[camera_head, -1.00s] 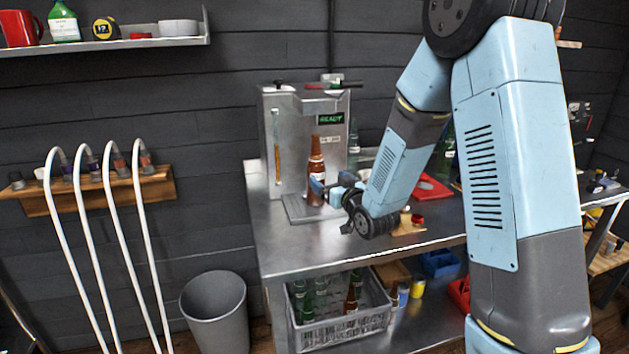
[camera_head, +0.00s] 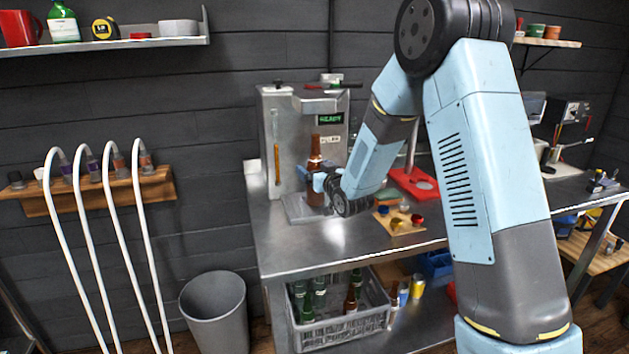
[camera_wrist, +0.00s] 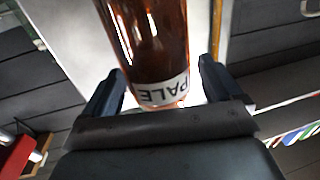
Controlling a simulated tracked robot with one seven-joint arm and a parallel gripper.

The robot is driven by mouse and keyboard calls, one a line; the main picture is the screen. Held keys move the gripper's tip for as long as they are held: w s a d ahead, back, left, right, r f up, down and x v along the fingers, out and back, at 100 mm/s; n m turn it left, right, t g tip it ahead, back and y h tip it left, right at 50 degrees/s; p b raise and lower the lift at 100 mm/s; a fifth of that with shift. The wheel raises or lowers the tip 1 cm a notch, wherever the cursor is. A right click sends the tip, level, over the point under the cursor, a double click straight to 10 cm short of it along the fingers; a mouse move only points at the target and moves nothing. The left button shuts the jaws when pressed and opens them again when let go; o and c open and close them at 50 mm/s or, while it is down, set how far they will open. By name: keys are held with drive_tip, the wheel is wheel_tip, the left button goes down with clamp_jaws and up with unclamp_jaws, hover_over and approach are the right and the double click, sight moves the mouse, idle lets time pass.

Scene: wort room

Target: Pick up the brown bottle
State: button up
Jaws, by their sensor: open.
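The brown bottle (camera_head: 315,160) stands upright on the plate of the steel filling machine (camera_head: 283,140), whose display reads READY. My gripper (camera_head: 317,183) is at the bottle's lower body, reaching in from the right. In the wrist view the brown bottle (camera_wrist: 150,45), with a white label reading PALE, lies between the two fingers of my gripper (camera_wrist: 162,88). The fingers are open, one on each side, with a visible gap on the right side. Whether the left finger touches the glass cannot be told.
A wooden block with coloured caps (camera_head: 398,222) and a red tray (camera_head: 412,184) sit to the right on the steel table (camera_head: 290,240). A grey crate (camera_head: 345,328) of bottles is on the lower shelf. The table's front left is clear.

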drive_tip(key=shift+c, duration=0.2)
drive_tip(key=c, duration=1.4)
drive_tip(key=shift+c, duration=0.4)
drive_tip(key=shift+r, duration=0.1)
